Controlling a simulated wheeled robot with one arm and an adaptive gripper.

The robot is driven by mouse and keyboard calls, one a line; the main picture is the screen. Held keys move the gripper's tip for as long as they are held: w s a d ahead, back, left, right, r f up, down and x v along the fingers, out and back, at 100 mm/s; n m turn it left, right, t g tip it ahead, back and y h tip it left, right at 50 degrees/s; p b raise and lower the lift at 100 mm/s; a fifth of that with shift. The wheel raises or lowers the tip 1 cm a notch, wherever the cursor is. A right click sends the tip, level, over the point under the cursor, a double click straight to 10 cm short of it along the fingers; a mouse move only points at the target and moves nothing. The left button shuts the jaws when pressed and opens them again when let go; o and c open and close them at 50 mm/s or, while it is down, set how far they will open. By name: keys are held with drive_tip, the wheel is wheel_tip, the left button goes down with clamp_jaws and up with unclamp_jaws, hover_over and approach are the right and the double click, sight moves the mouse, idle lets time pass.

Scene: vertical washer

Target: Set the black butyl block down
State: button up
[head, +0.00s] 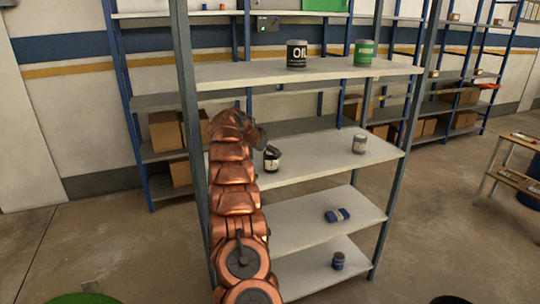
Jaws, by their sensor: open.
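My copper-coloured arm rises in front of the left side of the grey metal shelf unit (300,173). My gripper (262,143) is at the arm's top, over the left part of the middle shelf, and is open. A small black and white object (271,158) is just below and beside the fingers, at the left of that shelf. It is too small to tell whether it is the black butyl block, or whether the fingers touch it. The arm hides the shelf's left end.
A black oil can (297,54) and a green can (364,53) stand on the shelf above. The middle shelf's centre is clear.

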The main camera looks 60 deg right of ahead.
drive_tip(key=b+v, duration=0.3)
drive_tip(key=v, duration=0.7)
idle(0.3)
